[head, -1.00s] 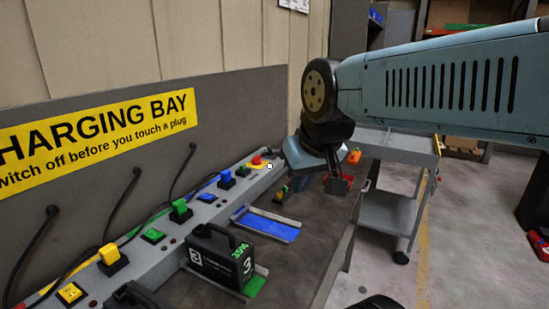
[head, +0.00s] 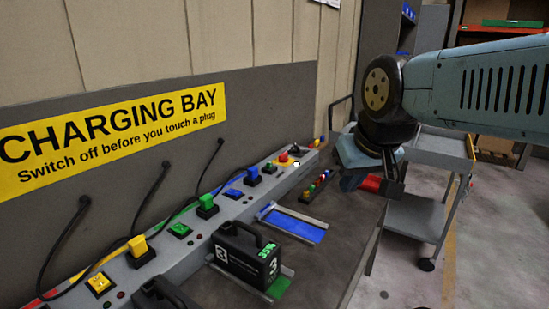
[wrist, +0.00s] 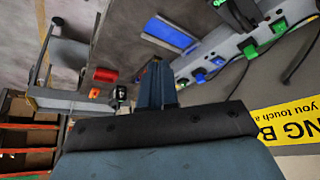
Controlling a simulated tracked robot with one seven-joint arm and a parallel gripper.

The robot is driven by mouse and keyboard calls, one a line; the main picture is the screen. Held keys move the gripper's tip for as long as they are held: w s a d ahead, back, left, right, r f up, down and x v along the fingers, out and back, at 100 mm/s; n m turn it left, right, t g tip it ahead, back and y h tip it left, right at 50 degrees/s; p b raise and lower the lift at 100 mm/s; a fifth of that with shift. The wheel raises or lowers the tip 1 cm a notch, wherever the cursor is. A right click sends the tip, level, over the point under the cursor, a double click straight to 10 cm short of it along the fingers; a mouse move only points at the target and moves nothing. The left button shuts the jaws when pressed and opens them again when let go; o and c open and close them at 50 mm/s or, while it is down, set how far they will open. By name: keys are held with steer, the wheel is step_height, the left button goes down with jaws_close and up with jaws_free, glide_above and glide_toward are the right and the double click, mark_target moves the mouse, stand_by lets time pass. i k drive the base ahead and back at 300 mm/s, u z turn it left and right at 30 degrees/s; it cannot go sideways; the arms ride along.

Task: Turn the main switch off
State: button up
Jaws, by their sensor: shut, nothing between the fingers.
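The main switch (head: 284,158), a red knob on a yellow base, sits near the far end of the grey power strip (head: 200,240) along the wall. My gripper (head: 388,186) is shut and empty, in the air to the right of the switch and apart from it. In the wrist view, my shut gripper (wrist: 156,84) points out over the bench. The switch cannot be made out there, and the fingers hide part of the strip's far end.
Coloured plugs and black cables line the strip. A black battery (head: 250,255) marked 3 stands on the bench near an empty blue tray (head: 293,226). A red object (head: 370,184) lies by the bench's far edge. A grey cart (head: 415,218) stands beyond.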

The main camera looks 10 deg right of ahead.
mark_target(283, 158)
steer(key=u, duration=0.05)
steer(key=k, duration=1.15)
steer(key=z, duration=0.7)
steer(key=i, duration=1.9)
steer(key=u, duration=0.5)
steer(key=k, duration=0.9)
steer(key=u, duration=0.2)
steer(key=i, duration=0.9)
steer(key=z, duration=0.05)
